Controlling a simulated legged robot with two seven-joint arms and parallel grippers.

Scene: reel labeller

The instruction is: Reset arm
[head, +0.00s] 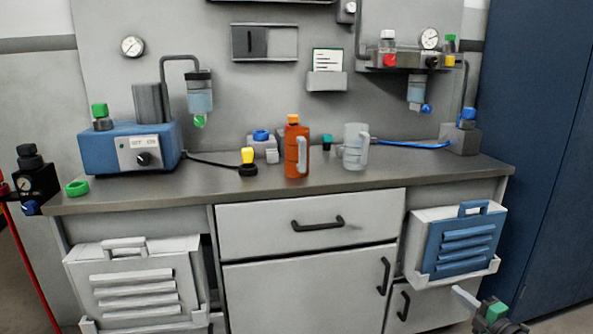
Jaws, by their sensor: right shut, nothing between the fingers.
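My right gripper (466,298) shows at the bottom right, low in front of the cabinet and below the blue louvred panel. Its fingers are shut with nothing between them, and it is apart from the bench. Only the end of that arm is in view. My left gripper is not in the head view.
A grey workbench (390,181) spans the middle. A blue louvred panel (462,244) juts out at right; a tall blue cabinet (530,150) stands beyond.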

